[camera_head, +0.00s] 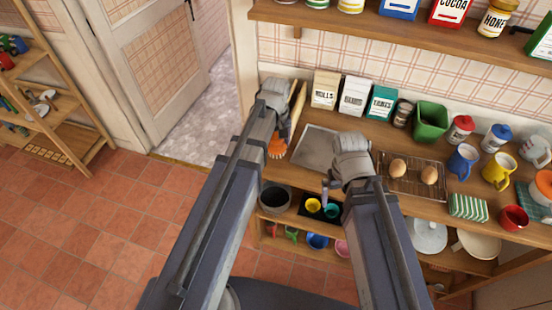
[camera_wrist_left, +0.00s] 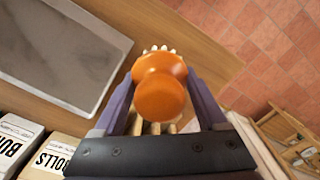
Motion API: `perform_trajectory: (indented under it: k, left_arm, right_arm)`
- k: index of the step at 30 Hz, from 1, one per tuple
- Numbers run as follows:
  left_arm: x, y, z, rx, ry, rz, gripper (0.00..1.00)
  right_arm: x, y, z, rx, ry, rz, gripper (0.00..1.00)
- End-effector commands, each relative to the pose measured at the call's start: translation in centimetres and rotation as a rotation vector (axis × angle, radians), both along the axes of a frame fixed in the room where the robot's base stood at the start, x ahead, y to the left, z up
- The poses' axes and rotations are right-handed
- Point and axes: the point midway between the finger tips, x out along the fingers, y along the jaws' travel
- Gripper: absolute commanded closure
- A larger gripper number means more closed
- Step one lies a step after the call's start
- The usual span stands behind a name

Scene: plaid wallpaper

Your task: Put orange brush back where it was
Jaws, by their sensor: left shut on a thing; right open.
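The orange brush (camera_head: 277,148) is mostly hidden behind my left arm in the head view. In the left wrist view the brush (camera_wrist_left: 160,92) has a round orange knob and body, with pale bristles at its far and near edges. My left gripper (camera_wrist_left: 163,100) is shut on it, one finger on each side. In the head view my left gripper (camera_head: 283,122) is over the left end of the wooden counter (camera_head: 306,177). My right gripper (camera_head: 335,185) is open at the counter's front edge, and its fingers are partly hidden.
A grey tray (camera_head: 315,147) lies on the counter beside the brush. Cartons (camera_head: 325,90), a green bin (camera_head: 430,119) and a rack with eggs (camera_head: 415,185) stand further right. Tiled floor lies left.

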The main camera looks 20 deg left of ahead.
Motion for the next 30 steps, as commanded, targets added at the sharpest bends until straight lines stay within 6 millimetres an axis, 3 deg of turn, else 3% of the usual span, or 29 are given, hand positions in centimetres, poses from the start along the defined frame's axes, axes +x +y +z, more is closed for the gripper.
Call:
perform_trajectory:
  k: [1,8,18,30]
  left_arm:
    - [0.0,0.0,-0.8,0.000,0.000,0.000,0.95]
    - [0.0,0.0,-1.0,0.000,0.000,0.000,0.95]
    - [0.0,0.0,-4.6,0.000,0.000,0.000,0.95]
    - [0.0,0.0,-4.8,0.000,0.000,0.000,0.95]
  right_arm:
    - [0.0,0.0,-0.8,0.000,0.000,0.000,0.00]
    - [0.0,0.0,-1.0,0.000,0.000,0.000,0.00]
    - [0.0,0.0,-4.6,0.000,0.000,0.000,0.00]
    - [0.0,0.0,-4.7,0.000,0.000,0.000,0.00]
